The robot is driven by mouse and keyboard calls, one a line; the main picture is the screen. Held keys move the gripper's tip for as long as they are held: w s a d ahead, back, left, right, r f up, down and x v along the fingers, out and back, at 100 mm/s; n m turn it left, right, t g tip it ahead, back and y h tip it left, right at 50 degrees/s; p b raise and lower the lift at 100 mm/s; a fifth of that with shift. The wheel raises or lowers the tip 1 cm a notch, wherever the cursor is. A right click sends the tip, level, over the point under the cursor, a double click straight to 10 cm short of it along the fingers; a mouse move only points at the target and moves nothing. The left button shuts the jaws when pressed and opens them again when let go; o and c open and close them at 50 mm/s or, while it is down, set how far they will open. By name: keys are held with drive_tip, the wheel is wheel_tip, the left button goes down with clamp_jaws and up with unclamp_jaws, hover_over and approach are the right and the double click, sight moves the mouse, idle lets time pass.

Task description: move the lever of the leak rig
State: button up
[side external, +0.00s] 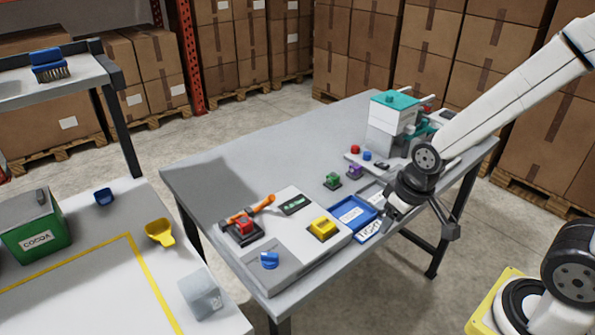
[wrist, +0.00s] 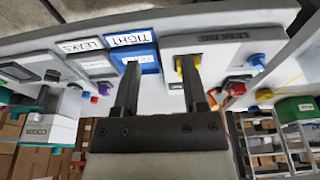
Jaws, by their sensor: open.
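The leak rig (side external: 283,240) is a pale box on the grey table in the side view, and its labelled panel (wrist: 208,45) shows in the wrist view. Its orange lever (side external: 262,204) lies low, slanting up to the right from a dark base with a red part (side external: 244,225). A yellow block (side external: 323,227), a blue knob (side external: 269,260) and a small dark display (side external: 297,204) are also on the rig. My gripper (wrist: 158,72) is open and empty. In the side view it hangs right of the rig, near the blue tray, apart from the lever. One finger partly covers the yellow block in the wrist view.
A blue tray (side external: 343,207) marked TIGHT (wrist: 128,40) and a grey tray marked LEAKS (wrist: 92,62) lie beside the rig. Green (side external: 333,181) and purple (side external: 355,171) pieces stand behind. A teal-topped machine (side external: 394,118) is farther back. The table's left rear is clear.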

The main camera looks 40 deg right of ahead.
drive_tip(key=shift+w+a+r+n, duration=0.1)
drive_tip(key=shift+w+n, duration=0.2)
drive_tip(key=shift+w, duration=0.2)
clamp_jaws()
drive_tip(key=w+a+r+n, duration=0.1)
drive_tip(key=w+a+n, duration=0.2)
drive_tip(key=w+n, duration=0.2)
drive_tip(key=w+a+r+n+g, duration=0.1)
drive_tip(key=w+n, duration=0.4)
drive_tip(key=w, duration=0.6)
drive_tip(key=w+a+r+n+g+y, duration=0.1)
drive_tip(key=w+a+r+n, duration=0.1)
drive_tip(key=w+a+n, duration=0.3)
drive_tip(key=shift+w+a+r, duration=0.15)
drive_tip(key=shift+w+a, duration=0.4)
drive_tip(key=shift+w, duration=1)
drive_tip(key=shift+a+f, duration=0.2)
drive_tip(key=shift+f, duration=1.6)
drive_tip(key=shift+a+f, duration=0.15)
drive_tip(key=shift+f, duration=1.6)
